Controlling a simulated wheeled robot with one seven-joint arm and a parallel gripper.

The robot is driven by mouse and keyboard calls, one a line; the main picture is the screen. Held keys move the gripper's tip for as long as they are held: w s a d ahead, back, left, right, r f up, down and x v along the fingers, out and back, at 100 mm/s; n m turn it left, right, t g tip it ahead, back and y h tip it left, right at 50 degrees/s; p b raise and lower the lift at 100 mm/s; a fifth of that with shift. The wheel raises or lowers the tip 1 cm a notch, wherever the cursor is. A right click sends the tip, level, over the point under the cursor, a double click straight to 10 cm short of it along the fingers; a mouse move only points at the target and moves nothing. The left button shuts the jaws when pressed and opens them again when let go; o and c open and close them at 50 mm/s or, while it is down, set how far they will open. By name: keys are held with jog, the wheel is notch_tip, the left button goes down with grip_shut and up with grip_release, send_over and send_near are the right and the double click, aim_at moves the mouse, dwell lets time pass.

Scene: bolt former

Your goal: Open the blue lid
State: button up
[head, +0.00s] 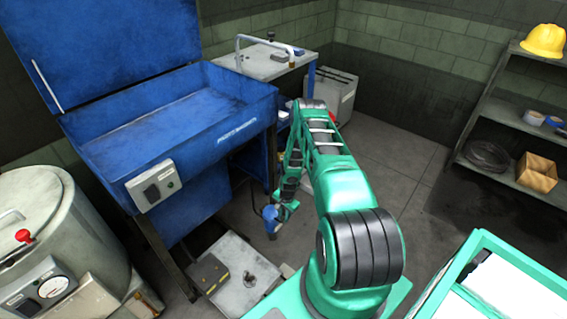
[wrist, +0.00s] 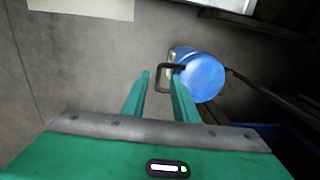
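A small round blue piece (wrist: 205,78) with a dark bent handle (wrist: 159,80) shows in the wrist view; I take it as the blue lid. In the head view a small blue piece (head: 270,218) stands low beside the end of my arm, partly hidden. My gripper (wrist: 162,72) has its two green fingers apart, with the handle at their tips and partly between them. I cannot tell whether they touch it. A large blue basin (head: 190,105) at the left has a big blue cover (head: 100,40) standing raised behind it.
A grey drum (head: 45,220) with a red knob stands at the left. A bench (head: 265,65) and shelves (head: 530,110) stand farther back. The grey floor (head: 390,160) right of my arm is clear.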

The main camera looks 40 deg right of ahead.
jog(key=s+r+n, duration=0.2)
jog(key=r, duration=1.7)
jog(key=s+r+n+h, duration=0.1)
jog(key=r+n, duration=0.1)
jog(key=r, duration=1.8)
jog(key=shift+s+d+r+n+g, duration=0.15)
jog(key=shift+s+d+n+g, duration=0.1)
jog(key=shift+s+n+g, duration=0.1)
